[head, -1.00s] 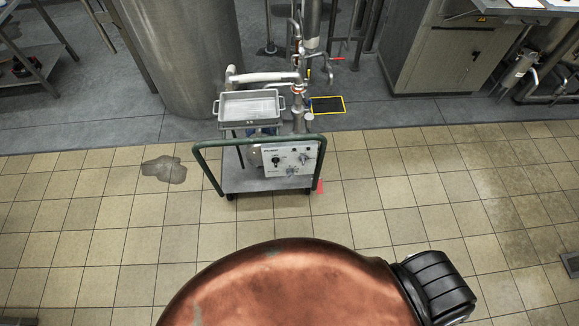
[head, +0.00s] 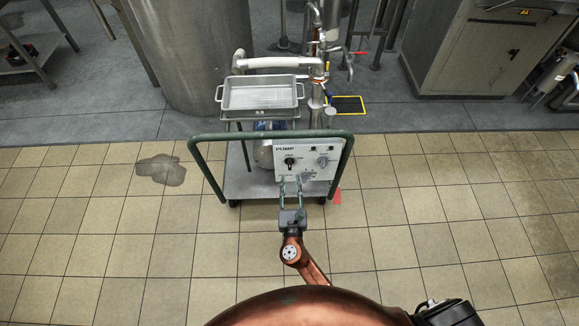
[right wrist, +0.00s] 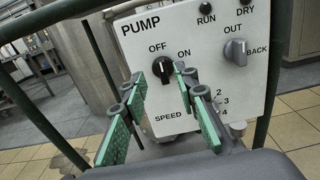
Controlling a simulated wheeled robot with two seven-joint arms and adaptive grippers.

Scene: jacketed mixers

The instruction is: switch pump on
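The white pump panel (head: 307,168) is on a cart; it fills much of the right wrist view (right wrist: 195,25). Its black OFF/ON knob (right wrist: 161,67) shows left of the panel's middle, with its pointer mark up towards OFF; it also shows in the head view (head: 290,161). My right gripper (head: 291,184) is in front of the panel's lower part, below the black knob. In the right wrist view its green-padded fingers (right wrist: 162,88) are apart with nothing between them. The right finger hides part of the SPEED dial. My left gripper is not in view.
A grey OUT/BACK knob (right wrist: 236,52) and RUN and DRY lamps (right wrist: 204,9) share the panel. The cart's green handle frame (head: 203,165) surrounds the panel. A metal tray (head: 260,93) and pipes stand behind.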

